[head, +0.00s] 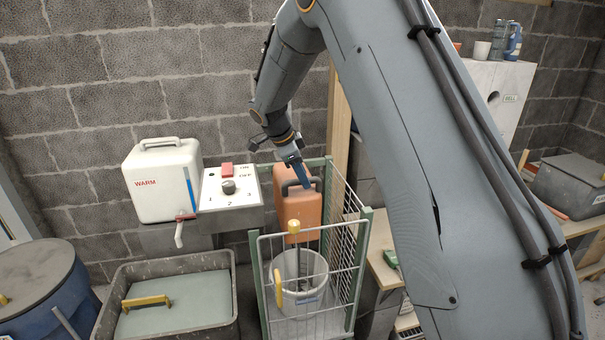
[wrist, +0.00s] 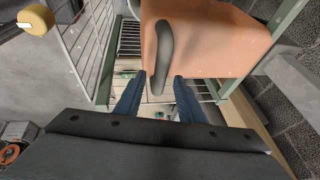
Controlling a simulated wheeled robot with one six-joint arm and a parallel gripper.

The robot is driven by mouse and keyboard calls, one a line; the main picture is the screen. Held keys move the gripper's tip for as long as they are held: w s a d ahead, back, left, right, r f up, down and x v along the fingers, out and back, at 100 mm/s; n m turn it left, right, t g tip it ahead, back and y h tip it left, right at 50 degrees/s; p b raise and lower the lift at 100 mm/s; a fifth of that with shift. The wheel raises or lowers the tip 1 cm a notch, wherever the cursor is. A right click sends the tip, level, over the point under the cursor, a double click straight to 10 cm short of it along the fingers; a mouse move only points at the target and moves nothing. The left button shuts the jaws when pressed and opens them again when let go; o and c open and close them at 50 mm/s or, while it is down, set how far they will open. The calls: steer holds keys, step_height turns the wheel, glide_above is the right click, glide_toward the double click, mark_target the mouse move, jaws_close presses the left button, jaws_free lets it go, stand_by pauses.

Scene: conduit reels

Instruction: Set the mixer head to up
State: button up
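An orange block-shaped body (head: 300,209) with a dark loop handle stands upright in the wire cage, above and behind a grey bucket (head: 299,268). A dark rod with a yellow knob (head: 294,226) rises from the bucket in front of it; I cannot tell how they join. In the wrist view the orange body (wrist: 222,38) fills the upper middle, with its dark handle (wrist: 164,45) facing me. My gripper (wrist: 160,76) has its blue fingers apart, with the handle's lower end in line between the tips. In the head view my gripper (head: 299,172) is at the handle; contact is unclear.
The wire cage (head: 361,250) has green posts close around the orange body, and a yellow grip (head: 277,281) on its front. A white tank (head: 162,182) and a control panel (head: 231,188) stand left. A grey tub (head: 232,300) is below them. A block wall is behind.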

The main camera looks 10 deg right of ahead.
steer(key=shift+f, duration=0.2)
jaws_close()
steer(key=shift+r, duration=0.1)
step_height(320, 180, up, 26)
steer(key=p, duration=0.2)
steer(key=shift+f+p, duration=0.2)
steer(key=shift+p, duration=0.2)
steer(key=shift+w+r, duration=0.1)
steer(key=shift+w, duration=0.05)
steer(key=shift+c, duration=0.2)
jaws_free()
steer(key=shift+o, duration=0.2)
